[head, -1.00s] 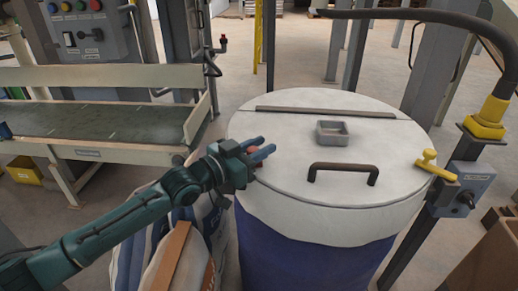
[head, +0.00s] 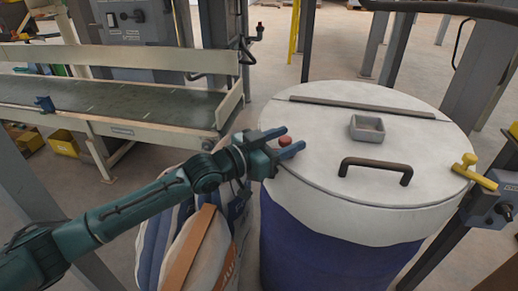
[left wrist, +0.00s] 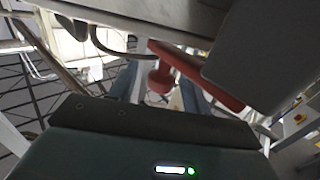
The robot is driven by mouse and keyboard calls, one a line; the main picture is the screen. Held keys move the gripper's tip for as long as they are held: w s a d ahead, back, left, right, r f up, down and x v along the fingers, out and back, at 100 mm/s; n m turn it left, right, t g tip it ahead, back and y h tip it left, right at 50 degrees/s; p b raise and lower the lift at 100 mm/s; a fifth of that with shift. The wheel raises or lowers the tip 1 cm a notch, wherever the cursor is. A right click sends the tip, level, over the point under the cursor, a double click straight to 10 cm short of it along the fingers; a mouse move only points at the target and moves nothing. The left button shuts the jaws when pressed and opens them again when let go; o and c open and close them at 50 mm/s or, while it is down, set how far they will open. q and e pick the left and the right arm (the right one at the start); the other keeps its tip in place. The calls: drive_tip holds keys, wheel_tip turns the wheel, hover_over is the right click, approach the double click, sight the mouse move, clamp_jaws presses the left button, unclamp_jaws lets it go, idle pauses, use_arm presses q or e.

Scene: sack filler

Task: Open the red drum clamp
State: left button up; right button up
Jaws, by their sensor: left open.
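The red drum clamp shows in the head view as a small red knob (head: 285,141) at the left rim of the drum lid (head: 330,125). My left gripper (head: 295,141) is at that rim, its two fingers open with the knob between them. I cannot tell whether they touch it. In the left wrist view the clamp is a red bar (left wrist: 198,73) running slantwise, with a red knob (left wrist: 160,80) hanging between the blue-grey fingers (left wrist: 158,88). Part of the bar is hidden behind a dark grey part. My right gripper is not in view.
The lid carries a brown handle (head: 375,166), a grey tray (head: 367,128) and a dark bar (head: 362,106). Sacks (head: 192,240) stand left of the blue drum (head: 315,235). A conveyor (head: 105,105) is behind my arm.

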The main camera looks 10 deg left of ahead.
use_arm(q)
drive_tip(key=v, duration=1.1)
drive_tip(key=shift+a, duration=0.1)
